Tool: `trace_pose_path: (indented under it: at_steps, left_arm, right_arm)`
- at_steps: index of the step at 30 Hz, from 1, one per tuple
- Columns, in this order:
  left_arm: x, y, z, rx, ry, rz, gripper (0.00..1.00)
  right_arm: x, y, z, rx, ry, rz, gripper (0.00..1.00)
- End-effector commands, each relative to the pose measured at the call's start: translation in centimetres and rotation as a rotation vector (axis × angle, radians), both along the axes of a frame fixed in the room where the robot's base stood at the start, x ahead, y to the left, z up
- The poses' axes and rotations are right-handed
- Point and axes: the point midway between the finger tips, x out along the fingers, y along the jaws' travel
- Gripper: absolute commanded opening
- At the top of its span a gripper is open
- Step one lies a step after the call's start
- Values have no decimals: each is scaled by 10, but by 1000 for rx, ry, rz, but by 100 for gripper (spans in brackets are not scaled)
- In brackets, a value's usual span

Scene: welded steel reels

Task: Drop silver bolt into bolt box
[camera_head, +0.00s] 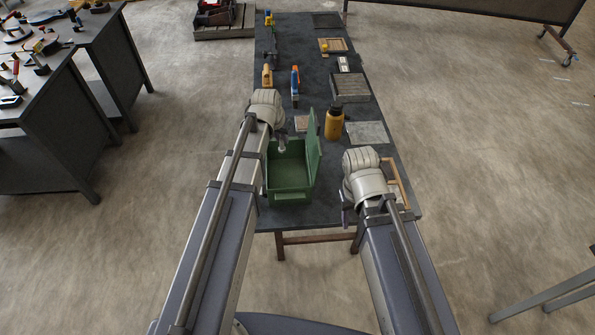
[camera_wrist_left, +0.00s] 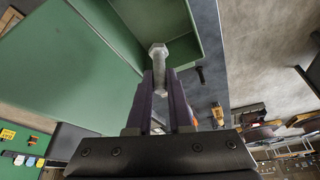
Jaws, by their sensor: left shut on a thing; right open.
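The silver bolt (camera_wrist_left: 158,58) has a hexagonal head and sits between the fingers of my left gripper (camera_wrist_left: 160,88), which is shut on it. The bolt box is a green box (camera_head: 290,197) with its lid (camera_head: 314,148) standing open on the right side. In the head view my left gripper (camera_head: 282,143) is at the far part of the box opening, and the bolt is small there. In the left wrist view the green box (camera_wrist_left: 197,42) lies behind the bolt. My right gripper (camera_head: 346,214) is open and empty, at the table's near right; its fingers are partly hidden by its wrist.
A yellow-orange bottle (camera_head: 334,124) stands right of the lid. A blue-orange tool (camera_head: 295,84) and yellow tool (camera_head: 267,75) stand further back. A wooden frame (camera_head: 395,180) lies behind my right gripper.

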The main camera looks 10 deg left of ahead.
Motion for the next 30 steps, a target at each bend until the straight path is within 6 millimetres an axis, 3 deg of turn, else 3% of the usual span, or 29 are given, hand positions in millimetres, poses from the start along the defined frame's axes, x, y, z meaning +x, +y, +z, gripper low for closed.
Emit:
trace_pose_path:
  at_steps: [1, 4, 15, 16, 24, 30]
  left_arm:
    - [0, 0, -13, 0, 0, 0, 0]
    - [0, 0, -21, 0, 0, 0, 0]
    - [0, 0, -23, 0, 0, 0, 0]
    - [0, 0, -23, 0, 0, 0, 22]
    - [0, 0, -23, 0, 0, 0, 53]
    - [0, 0, -23, 0, 0, 0, 54]
  right_arm:
    - [0, 0, -13, 0, 0, 0, 50]
    - [0, 0, -21, 0, 0, -1, 50]
    - [0, 0, -23, 0, 0, -1, 50]
    - [0, 0, -23, 0, 0, -1, 50]
    - [0, 0, -23, 0, 0, -1, 50]
    - [0, 0, -23, 0, 0, -1, 50]
